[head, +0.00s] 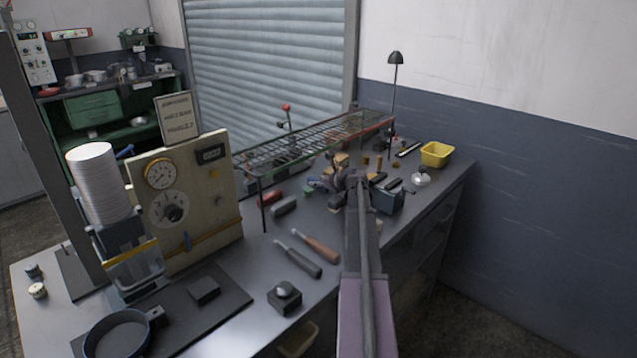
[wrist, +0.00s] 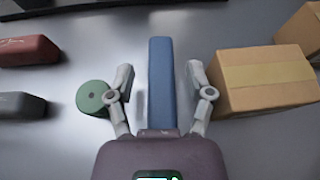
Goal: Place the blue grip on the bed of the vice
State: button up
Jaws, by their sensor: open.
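The blue grip (wrist: 161,82) is a long blue bar lying on the bench. In the wrist view it stands between the two fingers of my gripper (wrist: 160,78), with a gap on each side. My gripper is open and holds nothing. In the head view the blue grip (head: 317,183) is a small patch just left of my gripper, partly hidden by it. A blue-grey block with dark jaws, which looks like the vice (head: 390,202), stands right of my arm. Its bed cannot be made out clearly.
A green roll (wrist: 92,97) sits close by the left finger, and a cardboard box (wrist: 265,80) by the right. A red bar (wrist: 28,50) and a grey bar (wrist: 22,106) lie further left. A wire rack (head: 330,138) stands over the bench's back. A yellow bin (head: 436,154) stands far right.

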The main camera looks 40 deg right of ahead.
jog(key=p+v, duration=0.4)
jog(key=v, duration=0.8)
jog(key=shift+r+p, duration=0.1)
jog(key=shift+p, duration=0.2)
jog(key=shift+r, duration=0.15)
